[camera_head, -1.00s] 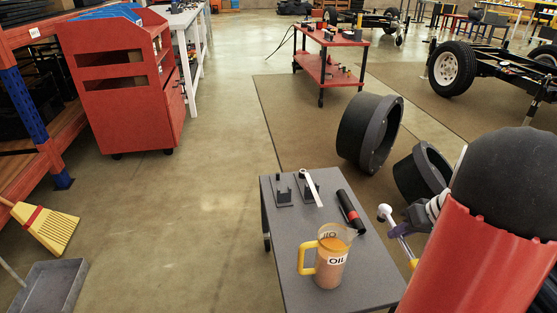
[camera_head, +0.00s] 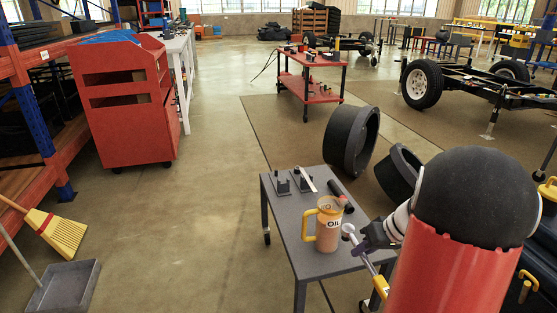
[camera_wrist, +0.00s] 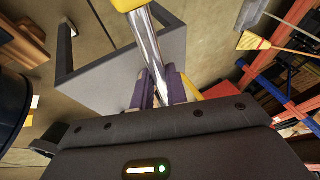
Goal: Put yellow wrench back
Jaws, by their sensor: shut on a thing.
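The yellow wrench (camera_head: 369,265) has a silver shaft, a round silver head and yellow parts. My gripper (camera_head: 371,237) is shut on it, to the right of the grey table and clear of its top as far as I can tell. In the wrist view the purple fingers of my gripper (camera_wrist: 158,88) pinch the chrome shaft of the wrench (camera_wrist: 149,45). Two small dark holders (camera_head: 292,182) stand at the table's far end. A pale silver tool leans at the right one; the left one looks empty.
Floor to the left is open.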

